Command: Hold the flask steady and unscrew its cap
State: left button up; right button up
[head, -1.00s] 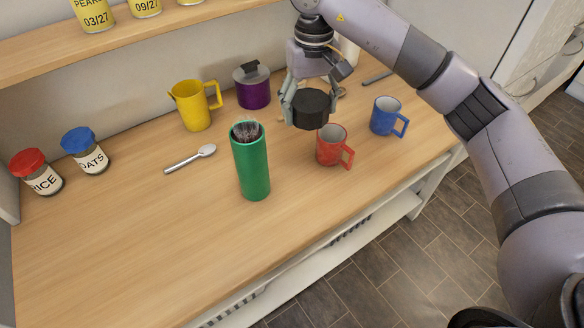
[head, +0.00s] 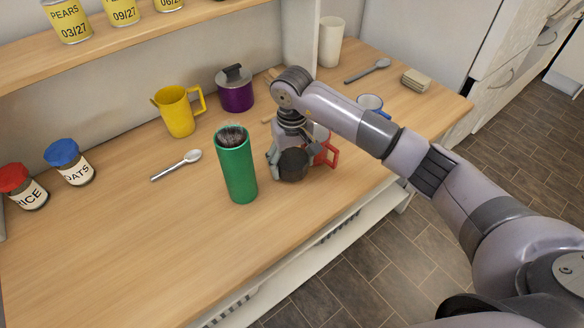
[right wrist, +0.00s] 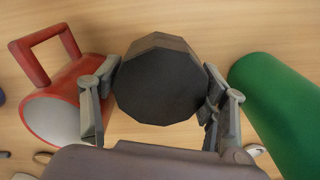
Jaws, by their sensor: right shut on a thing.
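The green flask (head: 238,172) stands upright on the wooden counter in the head view. Its top is open, with a dark, streaky inside showing at the mouth. My right gripper (head: 290,166) is shut on the black cap (head: 293,164), just right of the flask and apart from it. In the right wrist view the cap (right wrist: 157,80) sits between both fingers of my right gripper (right wrist: 160,95), with the green flask (right wrist: 280,105) on the right. The cap is low over the counter; I cannot tell whether it touches it. My left gripper is not in view.
A red mug (right wrist: 65,95) stands close beside the right gripper. A yellow mug (head: 178,112), a purple pot (head: 235,96) and a spoon (head: 176,165) are behind the flask. Jars of oats (head: 70,163) and rice (head: 22,187) stand left. The counter's front left is clear.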

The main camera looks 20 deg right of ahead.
notch_tip(320, 180, down, 3)
jog(key=shift+r, duration=0.1)
jog(key=shift+f, duration=0.3)
jog(key=o, duration=1.3)
jog(key=shift+r, duration=0.1)
